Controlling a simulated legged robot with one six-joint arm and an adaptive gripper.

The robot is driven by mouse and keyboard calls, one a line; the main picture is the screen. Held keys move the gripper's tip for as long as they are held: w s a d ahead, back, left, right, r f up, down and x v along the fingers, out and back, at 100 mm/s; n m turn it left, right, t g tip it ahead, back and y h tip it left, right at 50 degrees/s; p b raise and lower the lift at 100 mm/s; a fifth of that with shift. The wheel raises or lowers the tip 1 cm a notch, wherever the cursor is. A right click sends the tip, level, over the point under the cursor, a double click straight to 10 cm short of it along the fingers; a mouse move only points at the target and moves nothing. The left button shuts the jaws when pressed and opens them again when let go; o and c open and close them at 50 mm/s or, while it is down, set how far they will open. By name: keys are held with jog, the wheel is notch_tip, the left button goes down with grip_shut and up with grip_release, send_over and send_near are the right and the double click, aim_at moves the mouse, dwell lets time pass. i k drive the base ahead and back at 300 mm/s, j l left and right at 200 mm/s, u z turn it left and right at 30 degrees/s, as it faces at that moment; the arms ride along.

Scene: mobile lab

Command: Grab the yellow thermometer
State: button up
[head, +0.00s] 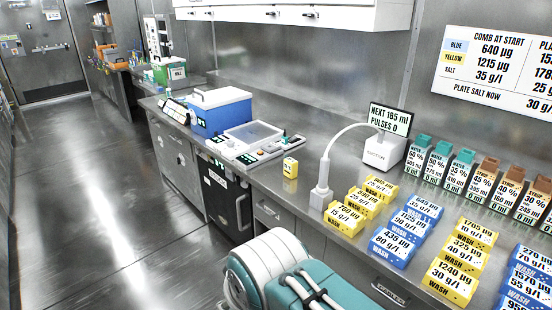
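A small yellow block-like device (290,168) stands upright on the steel counter, left of the white post with a curved tube. It is the only lone yellow item of this kind, but it is too small to tell for sure that it is the thermometer. Nothing touches it. My gripper is not in view; teal and white parts at the bottom centre appear to be part of my own body, below the counter front.
The steel counter (262,180) is clear around the yellow device. Behind-left are a grey instrument panel (252,139) and a blue box (221,110). To the right are a white post (321,195) and rows of yellow (346,217) and blue (392,246) labelled blocks. Open floor (120,200) lies left.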

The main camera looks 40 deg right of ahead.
aim_at(291, 166)
jog(key=i+j+z, duration=0.1)
jog(key=i+z, duration=0.35)
jog(key=i+j+z, duration=0.25)
jog(key=i+z, duration=0.2)
jog(key=i+j+z, duration=0.7)
jog(key=j+z, duration=0.2)
jog(key=i+j+z, duration=0.2)
jog(key=j+z, duration=0.25)
jog(key=j, duration=0.2)
jog(key=i+j+z, duration=0.1)
jog(key=j+z, duration=0.35)
jog(key=j, duration=0.2)
jog(key=j+z, duration=0.15)
jog(key=j, duration=0.35)
